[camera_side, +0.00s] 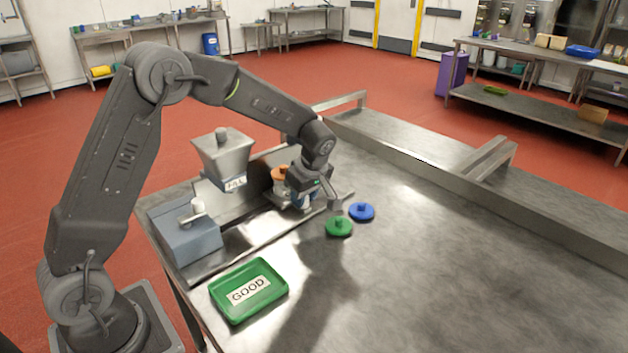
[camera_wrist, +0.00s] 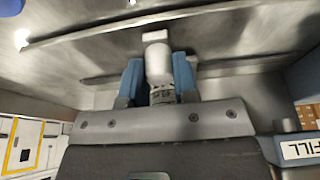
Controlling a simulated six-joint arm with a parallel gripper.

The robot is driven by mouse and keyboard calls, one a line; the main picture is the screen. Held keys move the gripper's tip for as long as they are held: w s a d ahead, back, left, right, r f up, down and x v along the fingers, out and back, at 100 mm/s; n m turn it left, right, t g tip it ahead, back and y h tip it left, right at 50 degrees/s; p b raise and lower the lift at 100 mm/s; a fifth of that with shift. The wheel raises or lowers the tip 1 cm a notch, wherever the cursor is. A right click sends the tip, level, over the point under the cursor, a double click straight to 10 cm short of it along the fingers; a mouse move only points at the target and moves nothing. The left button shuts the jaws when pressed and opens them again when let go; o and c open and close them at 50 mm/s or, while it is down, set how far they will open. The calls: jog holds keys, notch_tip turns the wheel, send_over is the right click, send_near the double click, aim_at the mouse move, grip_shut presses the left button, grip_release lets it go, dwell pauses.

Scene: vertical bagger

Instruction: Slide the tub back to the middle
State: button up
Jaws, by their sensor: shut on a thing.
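My gripper (camera_side: 302,200) is at the right end of the metal rail beside the work station. In the wrist view its blue fingers (camera_wrist: 158,75) are shut on a white rounded handle (camera_wrist: 158,62), one finger on each side. In the side view an orange round-topped piece (camera_side: 279,174), which looks like the tub, stands right behind the gripper, partly hidden by it. I cannot tell how the handle joins it. The steel hopper (camera_side: 222,155) with the FILL label stands to the left, so the orange piece is right of it.
A grey-blue box (camera_side: 183,235) with a white-knobbed lever stands at the rail's left end. The green GOOD tray (camera_side: 270,312) lies in front. A green lid (camera_side: 339,226) and a blue lid (camera_side: 361,211) lie close right of my gripper. The table's right side is clear.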

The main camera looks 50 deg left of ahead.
jog(key=shift+s, duration=0.1)
dwell(0.3)
jog(key=shift+s, duration=0.95)
jog(key=o, duration=1)
jog(key=shift+v, duration=2.5)
jog(key=v, duration=1.4)
